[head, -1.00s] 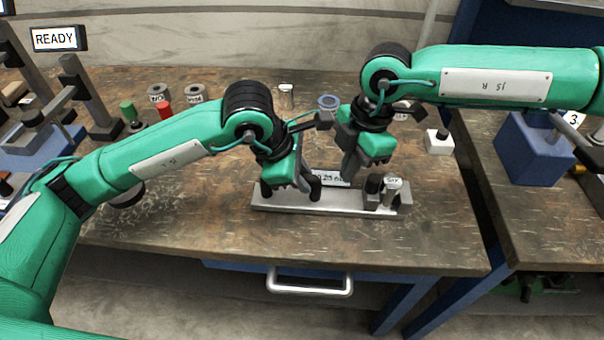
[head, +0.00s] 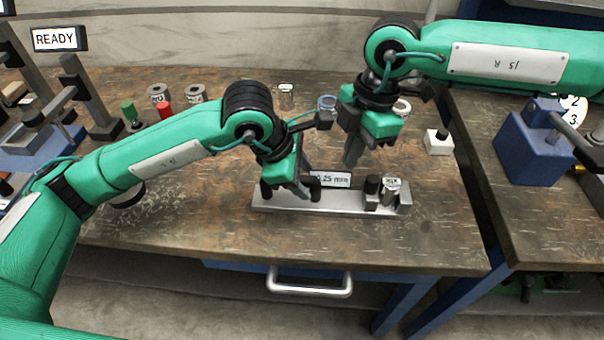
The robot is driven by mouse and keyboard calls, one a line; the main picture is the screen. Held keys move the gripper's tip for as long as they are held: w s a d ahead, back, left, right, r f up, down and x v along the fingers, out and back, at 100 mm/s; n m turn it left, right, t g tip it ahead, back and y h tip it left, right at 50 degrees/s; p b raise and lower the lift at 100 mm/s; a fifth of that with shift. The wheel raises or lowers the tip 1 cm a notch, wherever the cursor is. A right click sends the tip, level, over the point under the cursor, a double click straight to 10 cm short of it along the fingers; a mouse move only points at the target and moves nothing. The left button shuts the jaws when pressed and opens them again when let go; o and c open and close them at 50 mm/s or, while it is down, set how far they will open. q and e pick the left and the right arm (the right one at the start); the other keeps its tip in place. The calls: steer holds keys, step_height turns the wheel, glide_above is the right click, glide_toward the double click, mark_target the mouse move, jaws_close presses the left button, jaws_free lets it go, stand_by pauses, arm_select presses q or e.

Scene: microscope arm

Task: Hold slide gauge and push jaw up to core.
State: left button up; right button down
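The slide gauge (head: 338,201) is a long metal rail lying on the bench, with a label (head: 331,179) ending in "25 mm" behind it. Its jaw (head: 372,189) with a black knob stands close to the left side of the core (head: 391,191), a silver cylinder; I cannot tell if they touch. An end block (head: 405,196) is right of the core. My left gripper (head: 291,186) is down at the black handle (head: 316,188) on the rail's left part and appears shut on it; its fingertips are mostly hidden. My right gripper (head: 353,152) hangs above and behind the jaw, apart from it; its finger gap is unclear.
Grey cylinders (head: 195,93), a red-topped piece (head: 164,111) and a green one (head: 130,115) stand at the back left. A blue stand (head: 535,146) is at right. The bench front is clear.

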arm_select(q)
steer(key=v, duration=1.2)
